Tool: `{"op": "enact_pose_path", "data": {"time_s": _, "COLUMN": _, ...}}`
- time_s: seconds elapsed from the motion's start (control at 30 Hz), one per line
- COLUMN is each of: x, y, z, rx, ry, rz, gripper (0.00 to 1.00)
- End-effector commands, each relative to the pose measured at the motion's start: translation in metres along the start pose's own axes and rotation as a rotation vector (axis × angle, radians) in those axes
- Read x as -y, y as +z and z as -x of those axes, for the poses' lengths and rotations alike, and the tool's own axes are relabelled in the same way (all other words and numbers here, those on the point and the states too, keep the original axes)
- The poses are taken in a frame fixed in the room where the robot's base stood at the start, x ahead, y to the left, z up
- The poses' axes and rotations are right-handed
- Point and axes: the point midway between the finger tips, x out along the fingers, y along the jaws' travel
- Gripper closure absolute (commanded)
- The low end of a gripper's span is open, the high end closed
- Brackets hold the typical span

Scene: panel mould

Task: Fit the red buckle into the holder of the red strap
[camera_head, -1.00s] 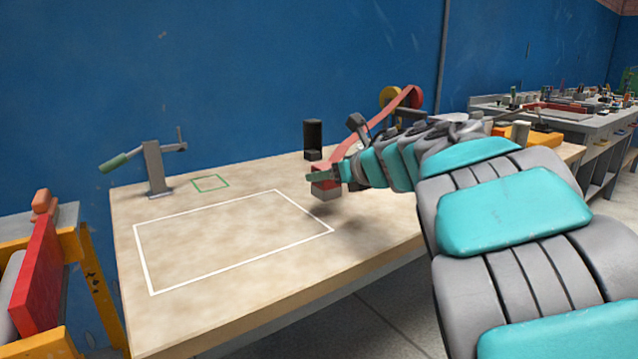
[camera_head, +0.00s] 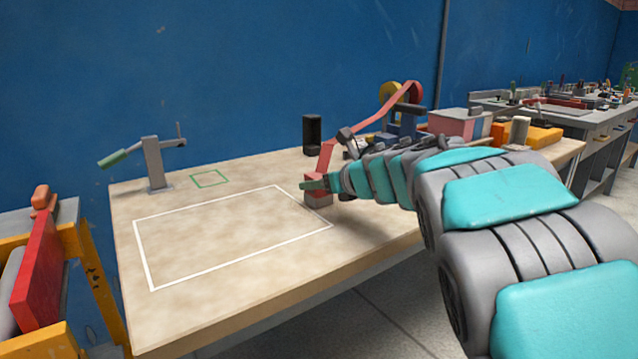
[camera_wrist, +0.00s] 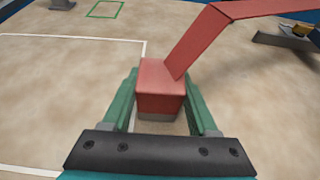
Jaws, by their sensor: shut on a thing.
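The red buckle (camera_wrist: 161,82) is a red block with a grey lower part, held between the two green fingers of my gripper (camera_wrist: 160,95) in the wrist view. I cannot tell which part is the strap's holder. Whether the buckle touches the table is unclear.
A grey post with a green-handled lever (camera_head: 153,165) stands at the table's back left, beside a green square outline (camera_head: 209,179). A black cylinder (camera_head: 312,134) stands at the back. The white-outlined area (camera_head: 225,240) is empty. A red panel (camera_head: 38,275) leans at far left.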

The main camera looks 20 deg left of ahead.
Motion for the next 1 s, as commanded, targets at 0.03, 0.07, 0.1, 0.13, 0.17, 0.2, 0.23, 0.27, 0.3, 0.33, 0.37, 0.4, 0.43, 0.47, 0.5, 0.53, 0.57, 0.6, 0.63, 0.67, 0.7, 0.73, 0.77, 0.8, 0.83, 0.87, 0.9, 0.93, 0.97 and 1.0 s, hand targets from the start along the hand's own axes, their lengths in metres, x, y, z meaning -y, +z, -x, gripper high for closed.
{"op": "enact_pose_path", "data": {"time_s": 0.03, "x": 0.000, "y": -0.002, "z": -0.001, "rx": 0.000, "ry": -0.001, "rz": 0.000, "gripper": 1.00}}
{"op": "enact_pose_path", "data": {"time_s": 0.07, "x": 0.000, "y": -0.003, "z": -0.001, "rx": 0.000, "ry": -0.001, "rz": 0.000, "gripper": 1.00}}
{"op": "enact_pose_path", "data": {"time_s": 0.1, "x": 0.001, "y": -0.004, "z": -0.001, "rx": 0.000, "ry": -0.001, "rz": 0.000, "gripper": 1.00}}
{"op": "enact_pose_path", "data": {"time_s": 0.13, "x": 0.000, "y": -0.003, "z": -0.001, "rx": 0.000, "ry": -0.001, "rz": 0.000, "gripper": 0.38}}
{"op": "enact_pose_path", "data": {"time_s": 0.17, "x": 0.000, "y": -0.002, "z": -0.001, "rx": 0.000, "ry": 0.000, "rz": 0.000, "gripper": 0.35}}
{"op": "enact_pose_path", "data": {"time_s": 0.2, "x": 0.000, "y": -0.002, "z": -0.001, "rx": 0.000, "ry": 0.000, "rz": 0.000, "gripper": 0.30}}
{"op": "enact_pose_path", "data": {"time_s": 0.23, "x": 0.000, "y": -0.002, "z": -0.001, "rx": 0.000, "ry": 0.000, "rz": 0.000, "gripper": 0.27}}
{"op": "enact_pose_path", "data": {"time_s": 0.27, "x": 0.000, "y": -0.002, "z": -0.001, "rx": 0.000, "ry": 0.000, "rz": 0.000, "gripper": 0.24}}
{"op": "enact_pose_path", "data": {"time_s": 0.3, "x": 0.000, "y": -0.002, "z": -0.001, "rx": 0.000, "ry": 0.000, "rz": 0.000, "gripper": 0.19}}
{"op": "enact_pose_path", "data": {"time_s": 0.33, "x": 0.000, "y": -0.002, "z": -0.001, "rx": 0.000, "ry": 0.000, "rz": 0.000, "gripper": 0.16}}
{"op": "enact_pose_path", "data": {"time_s": 0.37, "x": 0.000, "y": -0.002, "z": -0.001, "rx": 0.000, "ry": 0.000, "rz": 0.000, "gripper": 0.12}}
{"op": "enact_pose_path", "data": {"time_s": 0.4, "x": 0.000, "y": -0.002, "z": -0.001, "rx": 0.000, "ry": 0.000, "rz": 0.000, "gripper": 0.10}}
{"op": "enact_pose_path", "data": {"time_s": 0.43, "x": 0.000, "y": -0.003, "z": -0.001, "rx": 0.000, "ry": 0.000, "rz": 0.000, "gripper": 0.10}}
{"op": "enact_pose_path", "data": {"time_s": 0.47, "x": 0.000, "y": -0.003, "z": -0.001, "rx": 0.000, "ry": 0.000, "rz": 0.000, "gripper": 0.10}}
{"op": "enact_pose_path", "data": {"time_s": 0.5, "x": 0.000, "y": -0.003, "z": -0.001, "rx": 0.000, "ry": 0.000, "rz": 0.000, "gripper": 0.10}}
{"op": "enact_pose_path", "data": {"time_s": 0.53, "x": 0.000, "y": -0.003, "z": -0.001, "rx": 0.000, "ry": 0.000, "rz": 0.000, "gripper": 0.10}}
{"op": "enact_pose_path", "data": {"time_s": 0.57, "x": 0.000, "y": -0.003, "z": -0.001, "rx": 0.000, "ry": 0.000, "rz": 0.000, "gripper": 0.10}}
{"op": "enact_pose_path", "data": {"time_s": 0.6, "x": 0.000, "y": -0.002, "z": -0.001, "rx": 0.000, "ry": 0.000, "rz": 0.000, "gripper": 0.10}}
{"op": "enact_pose_path", "data": {"time_s": 0.63, "x": 0.000, "y": -0.002, "z": -0.001, "rx": 0.000, "ry": 0.000, "rz": 0.000, "gripper": 0.10}}
{"op": "enact_pose_path", "data": {"time_s": 0.67, "x": 0.000, "y": -0.001, "z": 0.000, "rx": 0.000, "ry": 0.001, "rz": 0.000, "gripper": 0.10}}
{"op": "enact_pose_path", "data": {"time_s": 0.7, "x": 0.000, "y": 0.001, "z": 0.000, "rx": 0.000, "ry": 0.001, "rz": -0.001, "gripper": 0.10}}
{"op": "enact_pose_path", "data": {"time_s": 0.73, "x": 0.000, "y": 0.003, "z": 0.001, "rx": 0.000, "ry": 0.001, "rz": -0.001, "gripper": 0.10}}
{"op": "enact_pose_path", "data": {"time_s": 0.77, "x": 0.000, "y": 0.001, "z": 0.003, "rx": 0.000, "ry": 0.000, "rz": -0.001, "gripper": 0.10}}
{"op": "enact_pose_path", "data": {"time_s": 0.8, "x": 0.001, "y": 0.000, "z": 0.007, "rx": 0.000, "ry": -0.002, "rz": 0.000, "gripper": 0.10}}
{"op": "enact_pose_path", "data": {"time_s": 0.83, "x": 0.001, "y": -0.001, "z": 0.010, "rx": 0.000, "ry": -0.002, "rz": -0.001, "gripper": 0.10}}
{"op": "enact_pose_path", "data": {"time_s": 0.87, "x": 0.001, "y": -0.001, "z": 0.014, "rx": -0.001, "ry": -0.001, "rz": -0.001, "gripper": 0.10}}
{"op": "enact_pose_path", "data": {"time_s": 0.9, "x": 0.001, "y": -0.001, "z": 0.019, "rx": -0.002, "ry": 0.000, "rz": -0.001, "gripper": 0.10}}
{"op": "enact_pose_path", "data": {"time_s": 0.93, "x": 0.001, "y": -0.002, "z": 0.024, "rx": -0.002, "ry": -0.001, "rz": -0.001, "gripper": 0.10}}
{"op": "enact_pose_path", "data": {"time_s": 0.97, "x": 0.001, "y": -0.002, "z": 0.030, "rx": -0.001, "ry": -0.002, "rz": -0.001, "gripper": 0.10}}
{"op": "enact_pose_path", "data": {"time_s": 1.0, "x": 0.001, "y": -0.001, "z": 0.037, "rx": 0.000, "ry": -0.004, "rz": 0.000, "gripper": 0.10}}
